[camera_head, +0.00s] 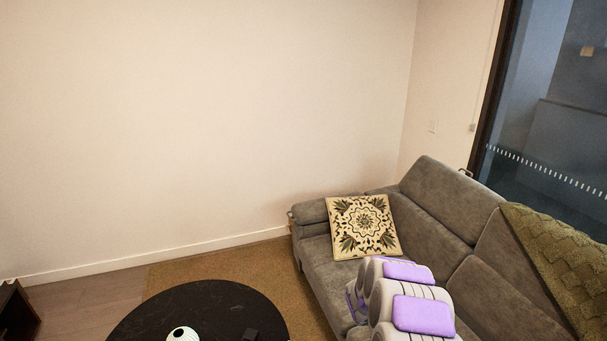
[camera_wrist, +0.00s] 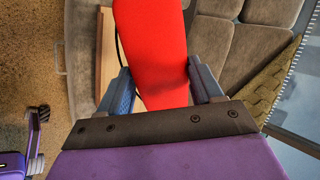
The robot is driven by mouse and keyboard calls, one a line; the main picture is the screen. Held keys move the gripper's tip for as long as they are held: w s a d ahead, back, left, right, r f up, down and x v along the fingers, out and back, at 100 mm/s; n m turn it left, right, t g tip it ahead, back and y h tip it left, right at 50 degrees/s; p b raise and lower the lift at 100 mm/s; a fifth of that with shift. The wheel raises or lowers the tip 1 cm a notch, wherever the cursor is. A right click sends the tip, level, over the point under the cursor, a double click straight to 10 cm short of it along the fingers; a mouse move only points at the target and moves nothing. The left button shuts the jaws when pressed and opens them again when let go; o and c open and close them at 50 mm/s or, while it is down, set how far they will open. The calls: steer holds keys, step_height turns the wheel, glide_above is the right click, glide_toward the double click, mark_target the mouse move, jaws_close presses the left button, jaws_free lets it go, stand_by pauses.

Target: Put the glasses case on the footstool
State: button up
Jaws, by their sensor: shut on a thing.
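In the wrist view my gripper (camera_wrist: 160,80) has its two blue-grey fingers on either side of a long red object (camera_wrist: 155,45), which I take to be the glasses case. The fingers are shut on it, and it reaches up past the top edge of the picture. Its far end is out of view. In the head view my arm shows at the lower right, but neither my gripper nor the red case is visible there. I cannot make out a footstool in either view.
A grey sofa (camera_head: 352,278) with a patterned cushion (camera_head: 363,227) and a green throw (camera_head: 560,265) stands at the right. Some brown rug (camera_head: 235,268) is bare.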

steer(key=s+a+r+n+t+y, duration=0.1)
steer(key=s+a+r+n+y, duration=0.2)
steer(key=a+r, duration=0.3)
steer(key=s+a+r+n+t+y, duration=0.1)
steer(key=s+a+r+n, duration=0.4)
steer(key=r, duration=1)
steer(key=shift+s+a+r+y, duration=0.25)
steer(key=shift+s+a+y, duration=0.25)
steer(key=shift+y, duration=0.4)
steer(key=shift+d, duration=0.15)
